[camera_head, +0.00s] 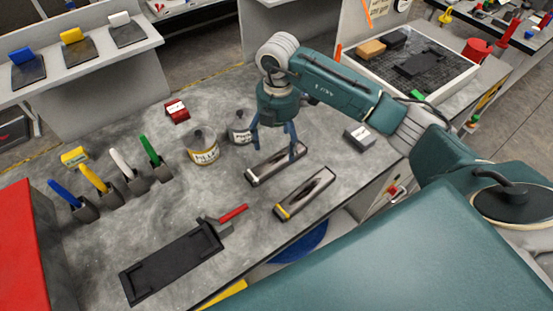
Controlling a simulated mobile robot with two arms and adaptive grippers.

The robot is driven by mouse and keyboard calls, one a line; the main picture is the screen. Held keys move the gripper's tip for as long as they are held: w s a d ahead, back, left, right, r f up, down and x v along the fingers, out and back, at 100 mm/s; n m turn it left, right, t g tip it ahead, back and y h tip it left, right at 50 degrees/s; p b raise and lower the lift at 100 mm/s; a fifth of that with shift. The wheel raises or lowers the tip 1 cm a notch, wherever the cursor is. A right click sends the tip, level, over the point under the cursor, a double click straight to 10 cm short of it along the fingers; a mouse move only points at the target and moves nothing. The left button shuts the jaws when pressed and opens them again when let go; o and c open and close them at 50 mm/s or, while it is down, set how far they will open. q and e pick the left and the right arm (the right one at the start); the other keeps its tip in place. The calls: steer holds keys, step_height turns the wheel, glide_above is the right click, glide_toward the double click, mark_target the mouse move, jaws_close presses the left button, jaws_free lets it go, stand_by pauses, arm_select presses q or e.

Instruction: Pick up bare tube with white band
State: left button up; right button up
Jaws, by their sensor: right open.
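A long metallic tube with a pale, apparently white band at its near left end (268,168) lies on the grey workbench (225,180). My right gripper (273,147) points down over this tube from above, its two blue-green fingers spread apart. One finger is to the left of the tube's middle and the other overlaps its right part; I cannot tell whether they touch it. Nothing is held between the fingers. A second similar tube with a yellow band (305,194) lies beside it, nearer the bench's front edge. My left gripper is not in view.
Paint cans (202,147) stand left of the gripper. Brushes with blue, yellow, white and green handles (120,165) stand at the left. A small grey box (360,137) sits at right.

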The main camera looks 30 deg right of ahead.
mark_target(276, 156)
steer(key=shift+f, duration=0.4)
steer(key=f+p, duration=0.2)
steer(key=f, duration=0.3)
steer(key=shift+a+p, duration=0.3)
steer(key=shift+p, duration=0.1)
steer(key=shift+w+f, duration=0.1)
steer(key=shift+f, duration=0.1)
steer(key=c, duration=1.4)
steer(key=shift+r, duration=0.1)
